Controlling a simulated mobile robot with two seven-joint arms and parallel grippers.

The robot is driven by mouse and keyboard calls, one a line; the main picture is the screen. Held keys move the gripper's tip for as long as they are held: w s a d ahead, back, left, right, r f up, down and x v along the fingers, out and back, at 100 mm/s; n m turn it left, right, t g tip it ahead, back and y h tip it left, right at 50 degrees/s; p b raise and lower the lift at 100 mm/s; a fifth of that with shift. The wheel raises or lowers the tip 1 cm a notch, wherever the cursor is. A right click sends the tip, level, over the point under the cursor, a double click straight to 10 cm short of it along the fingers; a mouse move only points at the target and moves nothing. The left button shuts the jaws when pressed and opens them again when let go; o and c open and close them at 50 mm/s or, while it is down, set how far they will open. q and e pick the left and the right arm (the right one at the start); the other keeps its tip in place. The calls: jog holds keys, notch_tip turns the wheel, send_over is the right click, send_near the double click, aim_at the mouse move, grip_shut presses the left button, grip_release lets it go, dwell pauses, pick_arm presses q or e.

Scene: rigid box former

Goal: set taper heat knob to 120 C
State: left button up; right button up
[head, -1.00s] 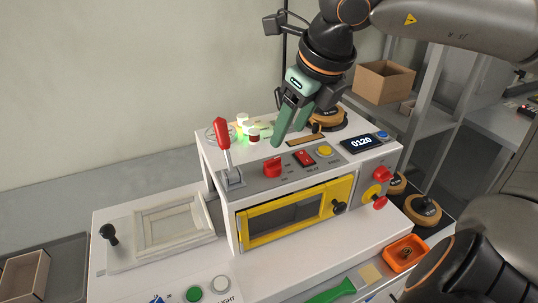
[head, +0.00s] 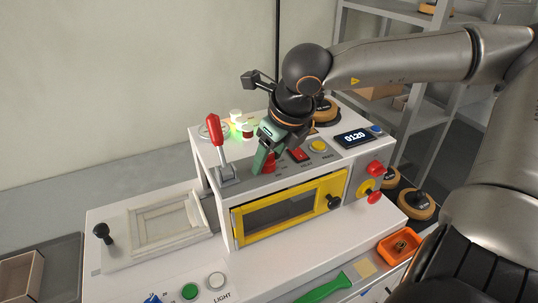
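A red knob (head: 269,167) sits on the grey top panel of the white machine (head: 232,225), right of the red-handled lever. My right gripper (head: 263,160) has its green fingers down at this knob, partly covering it. I cannot tell whether they are closed on it or only beside it. The small display (head: 353,138) on the panel reads 0120. The knob's pointer and scale labels are too small or hidden to read. My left gripper is not in view.
The lever (head: 214,136) stands close left of my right gripper. A red switch (head: 300,155) and yellow button (head: 318,146) lie to its right. A yellow-framed window (head: 240,235) is on the front. More red knobs (head: 376,168) are on the right side. An orange tray (head: 384,246) sits lower right.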

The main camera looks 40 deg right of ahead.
grip_shut()
